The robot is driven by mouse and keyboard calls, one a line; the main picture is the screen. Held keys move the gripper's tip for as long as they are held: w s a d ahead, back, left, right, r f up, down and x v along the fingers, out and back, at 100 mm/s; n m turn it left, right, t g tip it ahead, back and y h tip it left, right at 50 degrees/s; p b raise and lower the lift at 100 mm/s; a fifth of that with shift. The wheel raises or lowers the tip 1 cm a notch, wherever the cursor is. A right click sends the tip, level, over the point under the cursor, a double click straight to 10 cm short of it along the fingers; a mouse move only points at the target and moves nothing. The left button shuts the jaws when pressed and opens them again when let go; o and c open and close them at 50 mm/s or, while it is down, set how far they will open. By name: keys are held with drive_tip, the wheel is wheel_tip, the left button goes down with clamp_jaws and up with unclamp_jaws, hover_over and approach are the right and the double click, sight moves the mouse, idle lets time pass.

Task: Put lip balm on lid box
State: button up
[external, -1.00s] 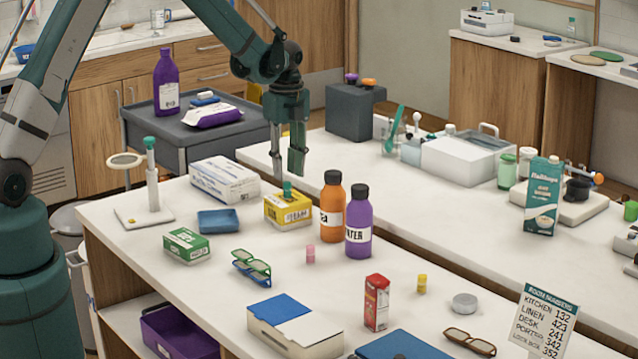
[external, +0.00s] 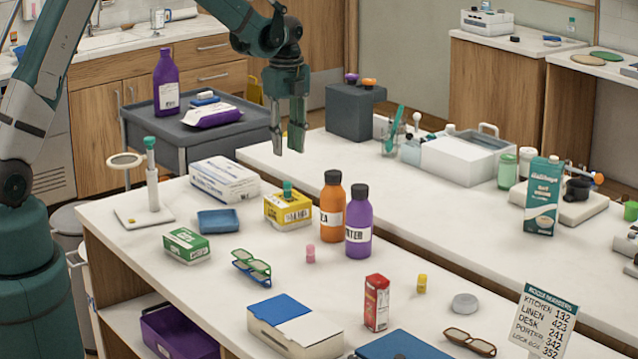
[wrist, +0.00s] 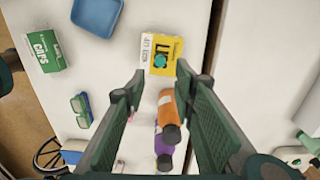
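A yellow box (external: 283,214), lettered with a word starting with "L" in the wrist view (wrist: 174,68), stands on the near table and looks like the lid box. A small teal-topped item (external: 288,189) stands upright on it; it shows as a round teal top in the wrist view (wrist: 160,60). It may be the lip balm. A small pink tube (external: 310,253) and a small yellow tube (external: 421,284) stand upright on the table. My gripper (external: 289,142) is open and empty, fingers pointing down, raised well above the yellow box and apart from it.
An orange bottle (external: 331,205) and a purple bottle (external: 359,228) stand right of the yellow box. A white box (external: 225,180), blue tray (external: 218,221), green box (external: 186,246) and glasses (external: 252,265) lie around it. A gap separates the two tables.

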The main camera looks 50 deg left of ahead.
idle(0.4)
drive_tip(key=s+d+r+n+t, duration=0.2)
drive_tip(key=s+d+r+n, duration=0.2)
drive_tip(key=s+r, duration=0.6)
drive_tip(key=s+d+r+n+t, duration=0.1)
drive_tip(key=s+d+r+n, duration=0.3)
drive_tip(key=s+r, duration=0.5)
drive_tip(key=s+d+n+t, duration=0.2)
drive_tip(key=s+n, duration=0.3)
drive_tip(key=s, duration=0.6)
drive_tip(key=s+d+n+t, duration=0.2)
drive_tip(key=s+n, duration=0.3)
drive_tip(key=s, duration=0.6)
drive_tip(key=shift+s+r, duration=0.15)
drive_tip(key=shift+r, duration=0.1)
drive_tip(key=shift+o, duration=0.5)
